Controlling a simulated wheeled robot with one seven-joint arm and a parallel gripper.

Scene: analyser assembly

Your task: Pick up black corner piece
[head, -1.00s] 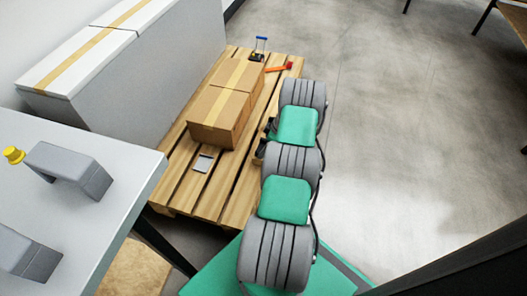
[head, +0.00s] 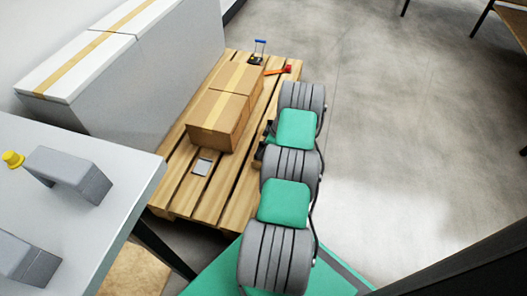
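A small dark item with a blue-topped frame (head: 258,54) stands at the far end of the wooden pallet (head: 187,192). I cannot tell whether its dark base is the black corner piece; no other clear corner shape shows. My grey and green arm reaches over the right side of the pallet. Dark parts at its left edge look like my gripper (head: 264,146), low over the pallet and right of the cardboard box (head: 212,125). The arm hides most of it, so its fingers and anything between them cannot be made out.
A red-orange tool (head: 279,70) and a small grey square plate (head: 202,167) lie on the pallet. A white-topped box (head: 150,75) stands left. A pale table (head: 110,150) holds grey parts and a yellow knob (head: 13,159).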

